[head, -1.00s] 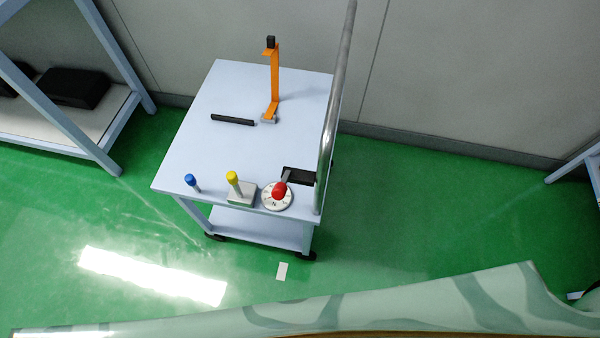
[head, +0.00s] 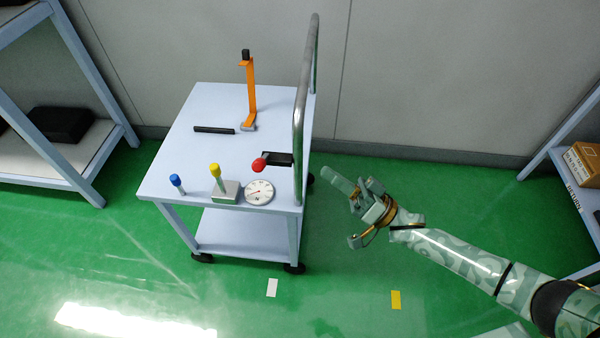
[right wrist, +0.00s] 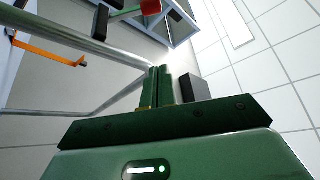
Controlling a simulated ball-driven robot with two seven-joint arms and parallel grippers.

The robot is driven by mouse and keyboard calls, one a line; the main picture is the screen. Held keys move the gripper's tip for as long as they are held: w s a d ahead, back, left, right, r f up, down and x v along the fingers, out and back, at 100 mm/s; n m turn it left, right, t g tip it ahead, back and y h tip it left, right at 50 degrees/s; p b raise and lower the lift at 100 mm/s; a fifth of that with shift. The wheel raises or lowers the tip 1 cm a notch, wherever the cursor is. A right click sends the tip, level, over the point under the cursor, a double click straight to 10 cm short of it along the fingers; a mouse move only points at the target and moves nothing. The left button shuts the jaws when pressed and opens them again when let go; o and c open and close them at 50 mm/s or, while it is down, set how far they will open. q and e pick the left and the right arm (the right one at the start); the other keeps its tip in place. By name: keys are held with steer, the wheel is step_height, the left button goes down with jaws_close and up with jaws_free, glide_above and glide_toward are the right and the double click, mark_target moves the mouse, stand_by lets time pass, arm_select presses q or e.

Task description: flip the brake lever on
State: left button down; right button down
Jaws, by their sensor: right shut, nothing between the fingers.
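On the pale blue cart, a lever with a red knob (head: 260,164) leans left out of a black slotted plate (head: 280,158). No label marks it as the brake lever. The red knob also shows at the top edge of the right wrist view (right wrist: 151,6). A tall orange bracket with a black top (head: 250,92), a yellow-knobbed lever (head: 215,171) on a grey block and a blue-knobbed peg (head: 175,180) also stand there. My right gripper (head: 338,180) is shut and empty, right of the cart and outside its rail, apart from the red lever. My left gripper is out of view.
A metal push rail (head: 299,130) rises at the cart's right edge, between my right gripper and the red knob. A white dial (head: 260,191) and a black bar (head: 214,130) lie on the cart top. Shelves stand left and right, the right one holding a cardboard box (head: 584,163).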

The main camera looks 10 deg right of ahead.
mark_target(265, 164)
arm_select(q)
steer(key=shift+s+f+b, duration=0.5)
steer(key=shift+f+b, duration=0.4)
steer(key=shift+b, duration=0.1)
arm_select(e)
steer(key=w+a+r, duration=0.1)
steer(key=w+a, duration=0.3)
steer(key=a, duration=0.6)
steer(key=shift+w+r, duration=0.2)
steer(key=shift+r, duration=0.15)
steer(key=shift+s+a+f, duration=0.2)
steer(key=shift+f, duration=0.2)
steer(key=shift+s+a+f, duration=0.15)
steer(key=shift+a+f, duration=0.05)
steer(key=shift+f, duration=0.15)
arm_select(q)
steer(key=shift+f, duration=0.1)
arm_select(e)
steer(key=shift+f, duration=0.1)
